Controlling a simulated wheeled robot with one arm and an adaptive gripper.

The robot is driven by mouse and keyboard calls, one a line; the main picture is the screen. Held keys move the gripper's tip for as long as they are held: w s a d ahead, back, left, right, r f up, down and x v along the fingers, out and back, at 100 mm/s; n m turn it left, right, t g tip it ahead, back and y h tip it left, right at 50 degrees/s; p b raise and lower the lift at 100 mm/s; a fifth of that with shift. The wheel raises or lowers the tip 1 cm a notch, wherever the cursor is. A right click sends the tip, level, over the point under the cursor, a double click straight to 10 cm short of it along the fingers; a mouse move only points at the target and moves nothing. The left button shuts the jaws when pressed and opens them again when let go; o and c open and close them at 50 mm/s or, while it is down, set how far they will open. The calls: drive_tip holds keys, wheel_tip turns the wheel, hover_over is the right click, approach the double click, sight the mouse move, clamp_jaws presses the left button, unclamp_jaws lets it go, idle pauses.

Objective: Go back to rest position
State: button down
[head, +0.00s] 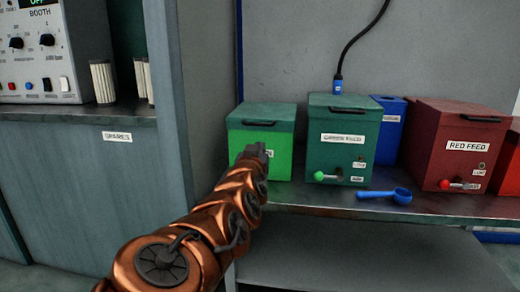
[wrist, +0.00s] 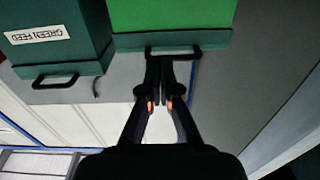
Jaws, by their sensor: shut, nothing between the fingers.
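My gripper (head: 257,152) is at the end of my copper-coloured arm, in front of the bright green box with a dark green lid (head: 262,112). In the wrist view my gripper (wrist: 159,72) has its two dark fingers together with nothing between them. Their tips overlap the dark handle (wrist: 173,50) on the green box's lid (wrist: 210,39); I cannot tell whether they touch it. In the head view the gripper hides part of the box's front label.
The dark green feed box (head: 343,140) stands just right, then a blue box (head: 390,128) and the red feed box (head: 455,150). A blue scoop (head: 385,194) lies on the shelf (head: 310,199). A grey post (head: 205,110) and the booth control panel (head: 38,55) are left.

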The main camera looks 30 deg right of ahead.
drive_tip(key=shift+s+a, duration=0.2)
drive_tip(key=shift+a, duration=0.05)
drive_tip(key=s+a+r+n+g+y+p, duration=0.2)
drive_tip(key=s+r+p, duration=0.6)
drive_tip(key=p, duration=0.8)
drive_tip(key=s+a+r+n+g+y+p, duration=0.3)
drive_tip(key=s+a+r+g+y+p, duration=0.3)
drive_tip(key=s+a+p, duration=0.5)
drive_tip(key=s+a+r+n+g+y+p, duration=0.3)
drive_tip(key=s+a+r+g+p, duration=0.3)
drive_tip(key=s+r+p, duration=0.6)
drive_tip(key=s+g+y+p, duration=0.1)
drive_tip(key=s+p, duration=0.3)
drive_tip(key=p, duration=0.7)
drive_tip(key=shift+s+a+r, duration=0.2)
drive_tip(key=shift+a, duration=0.2)
